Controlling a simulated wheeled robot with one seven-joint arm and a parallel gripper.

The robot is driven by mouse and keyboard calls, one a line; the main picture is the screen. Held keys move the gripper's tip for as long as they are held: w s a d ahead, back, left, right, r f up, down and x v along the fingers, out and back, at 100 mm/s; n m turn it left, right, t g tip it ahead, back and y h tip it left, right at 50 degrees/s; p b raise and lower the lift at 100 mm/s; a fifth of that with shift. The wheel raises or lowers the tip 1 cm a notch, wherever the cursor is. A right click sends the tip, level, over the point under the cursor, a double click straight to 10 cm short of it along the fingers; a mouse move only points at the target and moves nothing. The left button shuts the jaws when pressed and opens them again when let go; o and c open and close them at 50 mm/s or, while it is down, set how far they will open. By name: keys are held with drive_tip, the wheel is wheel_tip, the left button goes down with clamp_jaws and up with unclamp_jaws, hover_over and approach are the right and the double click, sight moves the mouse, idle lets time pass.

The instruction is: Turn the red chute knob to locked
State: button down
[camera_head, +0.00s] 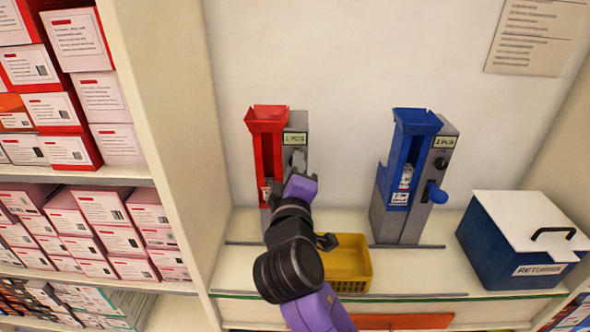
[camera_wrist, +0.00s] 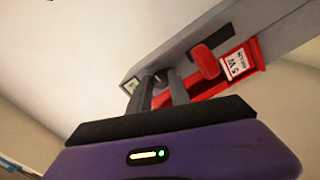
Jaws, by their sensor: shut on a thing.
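The red chute (camera_head: 266,145) stands on the shelf against the back wall, with a grey side panel labelled "1 PCS". My gripper (camera_head: 298,160) reaches up to that panel and covers its knob in the head view. In the wrist view my gripper (camera_wrist: 159,84) has its two grey fingers closed around a small dark round knob (camera_wrist: 160,77) on the panel. A red handle (camera_wrist: 205,62) sticks out just right of the fingers, apart from the knob. The knob's pointer and any lock marking are too small or hidden to read.
A blue chute (camera_head: 409,150) labelled "2 PCS" stands to the right, with a blue handle and dark knob. A yellow basket (camera_head: 350,262) sits in front, beside my arm. A blue "RETURNS" box (camera_head: 500,257) is at far right. Boxed shelves (camera_head: 85,225) stand left.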

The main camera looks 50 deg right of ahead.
drive_tip(key=shift+f, duration=0.1)
drive_tip(key=c, duration=1.2)
unclamp_jaws()
drive_tip(key=b+v, duration=0.1)
drive_tip(key=v, duration=0.6)
drive_tip(key=shift+s+a, duration=0.3)
